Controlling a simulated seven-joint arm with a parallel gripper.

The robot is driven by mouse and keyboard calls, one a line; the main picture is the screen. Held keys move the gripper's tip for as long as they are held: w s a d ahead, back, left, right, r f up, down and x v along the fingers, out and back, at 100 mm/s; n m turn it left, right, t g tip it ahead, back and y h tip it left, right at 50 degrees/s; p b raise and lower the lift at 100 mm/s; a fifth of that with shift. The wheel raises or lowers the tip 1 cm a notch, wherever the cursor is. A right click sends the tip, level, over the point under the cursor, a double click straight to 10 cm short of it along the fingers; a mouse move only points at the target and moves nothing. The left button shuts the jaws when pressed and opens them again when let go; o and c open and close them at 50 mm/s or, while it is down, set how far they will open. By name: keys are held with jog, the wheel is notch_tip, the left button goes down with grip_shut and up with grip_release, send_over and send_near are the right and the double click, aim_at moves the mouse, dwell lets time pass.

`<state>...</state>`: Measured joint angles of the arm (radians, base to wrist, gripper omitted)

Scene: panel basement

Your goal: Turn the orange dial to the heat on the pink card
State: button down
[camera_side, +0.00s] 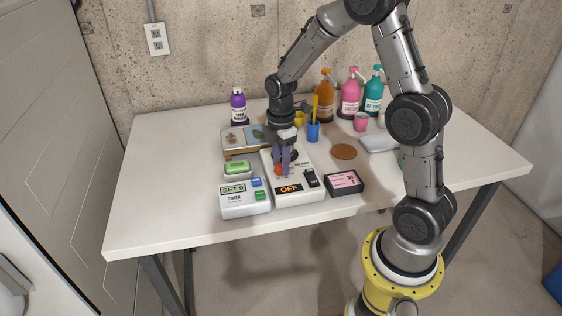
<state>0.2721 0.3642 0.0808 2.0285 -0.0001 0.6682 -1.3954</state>
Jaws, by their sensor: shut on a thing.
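The orange dial (279,170) sits on the top of a white panel box (301,195) near the front of the table. My gripper (283,168) points down over the box and is shut on the dial, covering much of it. The box has an orange label reading "OFF" and a dark switch (311,178) to the right of the dial. The pink card (344,180) lies in a black frame just right of the box; its print is too small to read for sure. The dial's pointer and heat marks are hidden or too small to read.
A white timer box (244,200) stands left of the panel, with a green soap or sponge in a dish (238,169) behind it. A blue cup (313,131), pump bottles (349,95), a pink cup (361,122) and a brown coaster (344,152) stand behind. The table's left side is clear.

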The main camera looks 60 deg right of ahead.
jog(key=m, duration=1.8)
jog(key=shift+a+m, duration=0.1)
jog(key=shift+m, duration=0.3)
jog(key=m, duration=0.6)
jog(key=shift+r+m, duration=0.1)
jog(key=shift+m, duration=0.2)
jog(key=c, duration=0.5)
grip_release()
